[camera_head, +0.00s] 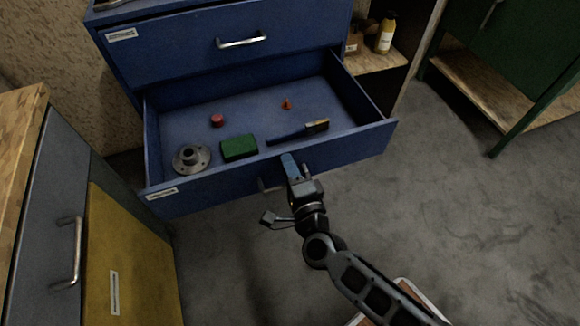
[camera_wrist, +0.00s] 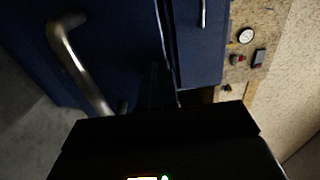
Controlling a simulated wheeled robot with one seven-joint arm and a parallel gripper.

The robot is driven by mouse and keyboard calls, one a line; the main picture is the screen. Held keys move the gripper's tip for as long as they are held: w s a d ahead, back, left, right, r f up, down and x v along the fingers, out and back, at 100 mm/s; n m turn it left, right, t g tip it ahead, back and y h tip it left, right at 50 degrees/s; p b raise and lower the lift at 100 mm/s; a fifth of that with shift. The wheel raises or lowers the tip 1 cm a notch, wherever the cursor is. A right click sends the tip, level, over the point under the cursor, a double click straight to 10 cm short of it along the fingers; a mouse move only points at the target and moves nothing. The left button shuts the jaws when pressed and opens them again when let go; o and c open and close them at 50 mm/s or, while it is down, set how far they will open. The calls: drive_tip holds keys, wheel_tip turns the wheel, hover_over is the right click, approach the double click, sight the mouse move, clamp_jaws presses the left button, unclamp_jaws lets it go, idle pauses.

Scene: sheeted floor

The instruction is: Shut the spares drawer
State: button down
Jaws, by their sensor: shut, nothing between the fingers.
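A blue drawer (camera_head: 350,143) stands pulled out low in the blue cabinet, with a handle on its front and a label too small to read. The drawer handle (camera_wrist: 80,65) shows large at the left in the wrist view; in the head view my gripper partly hides it. My gripper (camera_head: 290,165) is at the middle of the drawer front, by the handle, shut and empty. Its dark fingers (camera_wrist: 158,88) also show in the wrist view. Whether they touch the front I cannot tell.
The drawer holds a grey flange (camera_head: 192,158), green block (camera_head: 239,148), red cap (camera_head: 217,120), small orange piece (camera_head: 287,103) and brush (camera_head: 298,132). A shut upper drawer (camera_head: 180,50) is above. A grey-and-yellow cabinet (camera_head: 130,255) stands left. Floor (camera_head: 470,220) is clear at right.

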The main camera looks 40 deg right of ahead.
drive_tip(key=b+x, duration=1)
drive_tip(key=x, duration=2.4)
drive_tip(key=shift+b, duration=0.4)
drive_tip(key=shift+r, duration=0.1)
